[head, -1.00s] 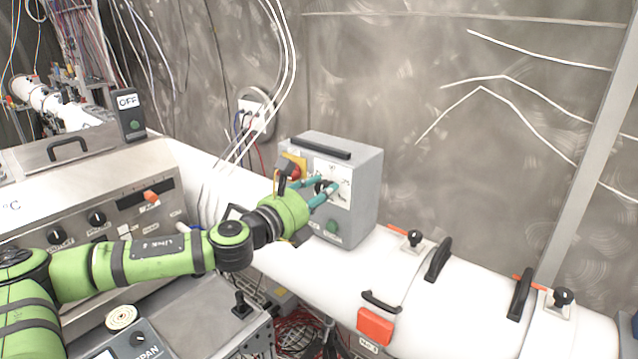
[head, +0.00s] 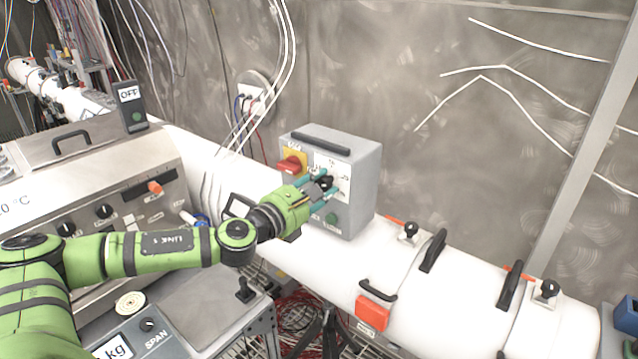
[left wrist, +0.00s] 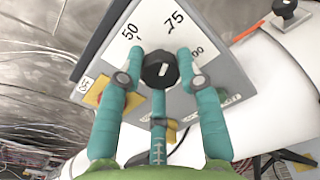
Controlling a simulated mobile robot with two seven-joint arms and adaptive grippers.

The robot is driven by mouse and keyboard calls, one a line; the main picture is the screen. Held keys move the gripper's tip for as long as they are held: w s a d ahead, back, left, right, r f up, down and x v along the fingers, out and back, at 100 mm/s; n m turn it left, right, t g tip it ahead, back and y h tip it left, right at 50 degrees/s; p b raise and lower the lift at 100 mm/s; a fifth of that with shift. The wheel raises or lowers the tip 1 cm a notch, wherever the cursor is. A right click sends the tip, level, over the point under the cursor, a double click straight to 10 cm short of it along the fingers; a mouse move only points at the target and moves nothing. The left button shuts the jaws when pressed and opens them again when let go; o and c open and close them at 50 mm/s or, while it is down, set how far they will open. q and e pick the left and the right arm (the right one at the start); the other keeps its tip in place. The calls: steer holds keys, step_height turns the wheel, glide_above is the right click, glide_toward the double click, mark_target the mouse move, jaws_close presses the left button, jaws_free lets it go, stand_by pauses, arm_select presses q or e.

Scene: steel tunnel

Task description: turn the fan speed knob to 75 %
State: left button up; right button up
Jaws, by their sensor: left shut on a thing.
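The fan speed knob is a black round knob (left wrist: 160,69) on the white dial plate of a grey control box (head: 363,190). In the left wrist view the dial (left wrist: 150,25) shows 50, 75 and a partly hidden 100. A pale mark shows on the knob, but I cannot tell exactly which number it points to. My left gripper (head: 325,187) has its teal fingers around the knob and is shut on it. The fingers also show in the left wrist view (left wrist: 160,75), at the knob's sides and below it. My right gripper is not in view.
A red switch on a yellow plate (head: 292,164) and a green button (head: 331,219) flank the knob closely. The box stands on a white pipe (head: 420,290) with black handles. White cables (head: 285,60) hang behind the box.

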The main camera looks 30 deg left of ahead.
arm_select(q)
steer(key=shift+m, duration=0.3)
steer(key=o, duration=1.1)
steer(key=shift+o, duration=0.2)
steer(key=s+a, duration=0.1)
steer(key=s, duration=1.1)
